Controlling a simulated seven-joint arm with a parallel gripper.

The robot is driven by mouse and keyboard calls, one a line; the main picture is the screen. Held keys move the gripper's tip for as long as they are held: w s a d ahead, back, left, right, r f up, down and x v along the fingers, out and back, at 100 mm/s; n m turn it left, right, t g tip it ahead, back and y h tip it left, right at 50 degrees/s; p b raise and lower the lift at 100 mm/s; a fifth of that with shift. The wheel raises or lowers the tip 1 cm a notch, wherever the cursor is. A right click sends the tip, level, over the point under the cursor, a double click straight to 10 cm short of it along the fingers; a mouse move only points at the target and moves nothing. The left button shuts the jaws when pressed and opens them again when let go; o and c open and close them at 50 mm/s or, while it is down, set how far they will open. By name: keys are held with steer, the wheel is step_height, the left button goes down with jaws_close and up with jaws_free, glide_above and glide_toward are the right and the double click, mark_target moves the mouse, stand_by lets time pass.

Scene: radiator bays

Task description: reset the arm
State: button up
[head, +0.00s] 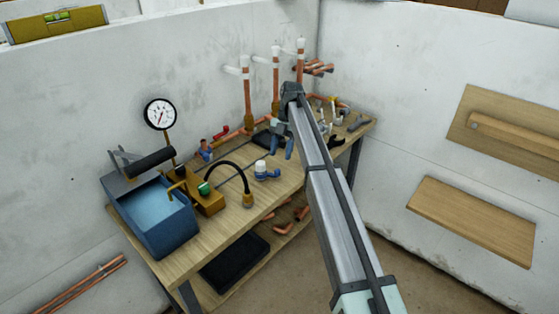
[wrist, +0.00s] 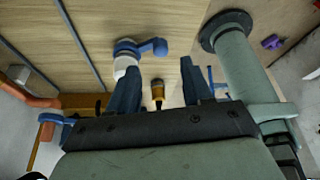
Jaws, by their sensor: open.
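My gripper (head: 283,150) is over the middle of the wooden workbench (head: 240,218), with my arm reaching in from the lower right. Its two blue fingers are apart, with nothing visible held between them. In the wrist view the open fingers (wrist: 160,68) show against the bench top. A white and blue valve (head: 265,172) lies on the bench in front of the gripper; a similar blue and white fitting (wrist: 130,50) is beside one finger in the wrist view. A brass fitting (wrist: 157,90) shows between the fingers.
A blue tank (head: 158,222) with a brass pump block (head: 207,201) and pressure gauge (head: 160,114) stands at the bench's left end. Upright copper pipes (head: 276,85) rise behind the gripper. Small fittings and tools crowd the right end. Wooden boards (head: 470,220) line the right wall.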

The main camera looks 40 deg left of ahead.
steer(key=shift+w+a+r, duration=0.1)
steer(key=shift+w+r, duration=0.15)
steer(key=shift+r, duration=0.3)
